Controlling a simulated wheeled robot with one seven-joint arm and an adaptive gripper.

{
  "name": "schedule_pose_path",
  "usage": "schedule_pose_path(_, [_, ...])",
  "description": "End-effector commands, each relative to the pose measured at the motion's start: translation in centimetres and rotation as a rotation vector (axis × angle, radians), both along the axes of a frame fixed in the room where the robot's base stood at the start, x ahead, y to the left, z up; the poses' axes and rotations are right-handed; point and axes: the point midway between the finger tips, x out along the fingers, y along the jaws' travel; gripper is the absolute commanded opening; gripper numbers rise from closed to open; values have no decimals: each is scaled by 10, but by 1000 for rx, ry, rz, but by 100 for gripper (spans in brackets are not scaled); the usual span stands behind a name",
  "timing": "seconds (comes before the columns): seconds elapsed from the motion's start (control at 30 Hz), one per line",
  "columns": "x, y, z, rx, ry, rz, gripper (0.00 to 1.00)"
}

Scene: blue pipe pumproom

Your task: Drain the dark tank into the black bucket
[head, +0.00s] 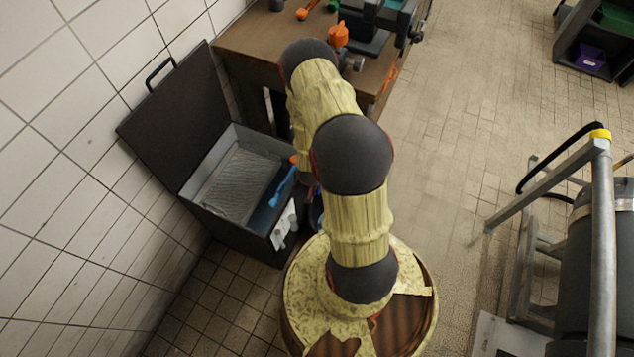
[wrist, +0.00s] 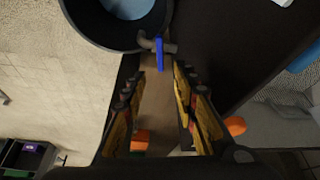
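The dark tank (head: 258,232) is a dark box at the left in the head view, its lid (head: 180,115) raised against the wall. In the wrist view its dark side (wrist: 235,40) fills the upper right. A grey drain tap (wrist: 170,48) with a blue lever (wrist: 160,55) sticks out from it; the lever lies crosswise to the pipe. The black bucket (wrist: 92,22) is at the top, below the spout, with a light-blue surface inside. My gripper (wrist: 156,76) is open and empty, its fingertips short of the lever. In the head view my arm hides the gripper and most of the bucket area.
A brown workbench (head: 250,45) with orange-handled parts and a vise stands beyond the tank. A grey metal stand (head: 600,200) with a dark cylinder (head: 590,270) is at the right. Tiled floor (head: 450,120) between them is clear.

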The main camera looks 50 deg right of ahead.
Motion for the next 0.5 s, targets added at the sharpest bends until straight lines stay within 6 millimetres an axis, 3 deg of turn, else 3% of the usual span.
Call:
schedule_pose_path(0.1, [0,0,0,0,0,0,28])
schedule_pose_path(0.27, [-10,-8,0,2,4,-28,19])
schedule_pose_path(0.37, [-33,-26,-4,12,17,-91,13])
schedule_pose_path(0.5, [-77,-73,-9,22,27,-277,6])
